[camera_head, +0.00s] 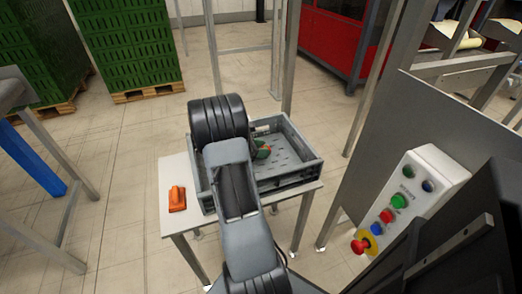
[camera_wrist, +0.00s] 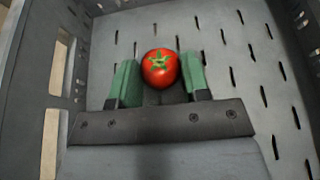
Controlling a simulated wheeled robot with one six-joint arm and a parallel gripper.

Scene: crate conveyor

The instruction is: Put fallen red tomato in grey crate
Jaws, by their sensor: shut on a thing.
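A red tomato (camera_wrist: 160,68) with a green stem sits between the two green-padded fingers of my gripper (camera_wrist: 160,80) in the wrist view. My gripper is shut on it. The slotted floor of the grey crate (camera_wrist: 215,30) lies below and around them, with crate walls at the left and right. In the head view the grey crate (camera_head: 303,151) stands on a small table, and my arm covers its left part. A bit of the tomato (camera_head: 264,148) shows inside the crate outline beside my gripper (camera_head: 262,150). I cannot tell whether the tomato touches the crate floor.
An orange object (camera_head: 177,198) lies on the white table (camera_head: 150,209) left of the crate. A control box (camera_head: 413,199) with coloured buttons stands at the right. Stacked green crates (camera_head: 127,45) on pallets stand at the back left. The crate floor in view is otherwise empty.

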